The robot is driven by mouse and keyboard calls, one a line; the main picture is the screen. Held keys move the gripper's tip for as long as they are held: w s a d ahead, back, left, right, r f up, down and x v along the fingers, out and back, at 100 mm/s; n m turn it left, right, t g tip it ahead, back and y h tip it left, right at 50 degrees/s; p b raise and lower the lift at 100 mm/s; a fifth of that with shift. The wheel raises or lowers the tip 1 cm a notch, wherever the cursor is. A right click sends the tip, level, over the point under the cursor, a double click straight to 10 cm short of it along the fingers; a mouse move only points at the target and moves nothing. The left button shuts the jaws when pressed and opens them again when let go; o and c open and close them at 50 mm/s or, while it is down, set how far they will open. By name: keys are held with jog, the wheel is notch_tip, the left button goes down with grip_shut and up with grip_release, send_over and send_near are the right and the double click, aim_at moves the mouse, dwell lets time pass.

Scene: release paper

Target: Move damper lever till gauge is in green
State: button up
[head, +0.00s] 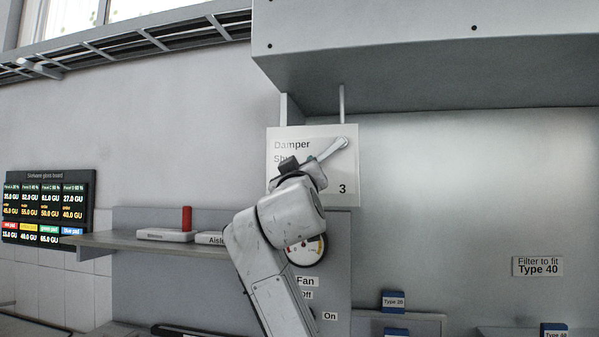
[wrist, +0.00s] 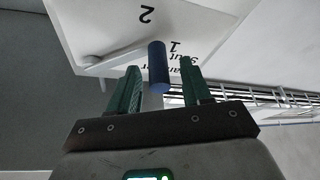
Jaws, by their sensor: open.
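The damper panel (head: 350,172) is a white plate with "Damper" and "3" readable; the rest is partly covered by my arm. Its pale lever (head: 333,148) slopes from upper right down to my gripper (head: 311,159), which hides the grip end. In the wrist view, the blue grip (wrist: 158,66) of the lever appears between the green fingers of my open gripper (wrist: 161,75), with a gap on each side. The numbers 1 and 2 on the panel (wrist: 185,25) show upside down there. The round gauge (head: 320,248) is mostly behind my arm; its needle cannot be read.
A shelf (head: 110,240) at left holds a red cylinder (head: 187,219) and pale blocks. A fan panel (head: 335,290) is below the gauge. A grey hood (head: 430,70) overhangs the damper panel. Blue boxes (head: 393,301) stand lower right. A display board (head: 48,208) hangs far left.

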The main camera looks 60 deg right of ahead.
jog(key=b+v, duration=0.3)
jog(key=v, duration=0.7)
jog(key=shift+f, duration=0.15)
jog(key=shift+a, duration=0.15)
